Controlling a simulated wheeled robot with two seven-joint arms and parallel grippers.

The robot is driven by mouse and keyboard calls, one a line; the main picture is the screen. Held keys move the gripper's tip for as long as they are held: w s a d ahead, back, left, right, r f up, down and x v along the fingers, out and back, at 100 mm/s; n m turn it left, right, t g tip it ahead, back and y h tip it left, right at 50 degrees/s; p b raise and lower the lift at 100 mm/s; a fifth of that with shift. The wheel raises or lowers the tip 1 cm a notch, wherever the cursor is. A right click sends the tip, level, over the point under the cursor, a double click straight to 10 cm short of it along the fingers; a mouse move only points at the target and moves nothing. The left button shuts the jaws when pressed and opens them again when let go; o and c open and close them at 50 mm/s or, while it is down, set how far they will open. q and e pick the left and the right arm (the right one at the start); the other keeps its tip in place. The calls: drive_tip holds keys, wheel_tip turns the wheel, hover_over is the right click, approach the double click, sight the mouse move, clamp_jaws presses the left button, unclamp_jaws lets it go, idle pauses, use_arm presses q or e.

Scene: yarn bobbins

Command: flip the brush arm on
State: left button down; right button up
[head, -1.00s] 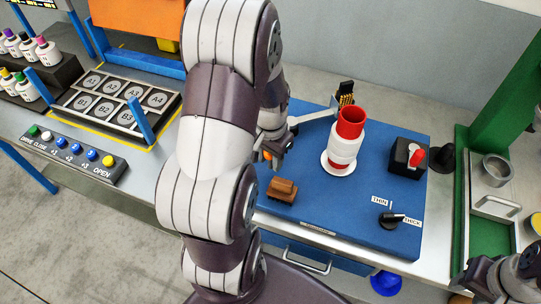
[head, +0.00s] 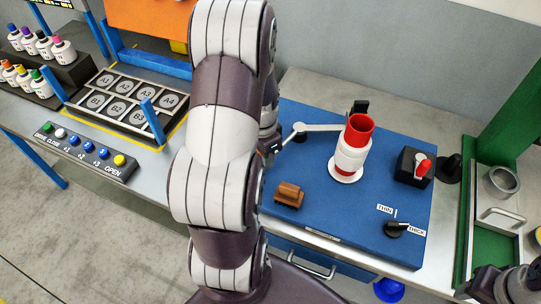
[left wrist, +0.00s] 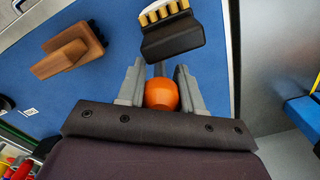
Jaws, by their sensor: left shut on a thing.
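In the head view my left gripper (head: 270,148) is mostly hidden by my arm.
A brown wooden block (head: 289,195) lies on the blue board (head: 330,215), left of the THIN/THICK dial (head: 395,229). A black box with a red switch (head: 414,167) stands right of the bobbin. The button panel (head: 87,150) and the marked tray (head: 125,105) are at left.

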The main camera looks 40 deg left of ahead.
use_arm(q)
drive_tip(key=shift+w+a+r+m+p, duration=0.1)
drive_tip(key=shift+a+m+p, duration=0.1)
drive_tip(key=shift+a+m, duration=0.4)
drive_tip(key=shift+w+a+f+m+p, duration=0.15)
drive_tip(key=shift+a+m, duration=0.25)
drive_tip(key=shift+a, duration=0.4)
drive_tip(key=shift+a+r+m+p, duration=0.15)
drive_tip(key=shift+a+m+p, duration=0.1)
drive_tip(key=shift+a+m, duration=0.35)
drive_tip(key=shift+w+a+m+p, duration=0.2)
drive_tip(key=shift+a+m, duration=0.2)
drive_tip(key=shift+a, duration=0.3)
drive_tip(key=shift+w+a+m+p, duration=0.1)
drive_tip(key=shift+w+a+m, duration=0.1)
drive_tip(key=shift+a+m, duration=0.35)
drive_tip(key=shift+a, duration=0.15)
drive_tip(key=shift+w+a, duration=0.1)
drive_tip(key=c, duration=0.7)
unclamp_jaws()
drive_tip(key=shift+c, duration=0.2)
wheel_tip(320, 180, up, 13)
drive_tip(key=b, duration=0.1)
drive_tip(key=shift+f, duration=0.2)
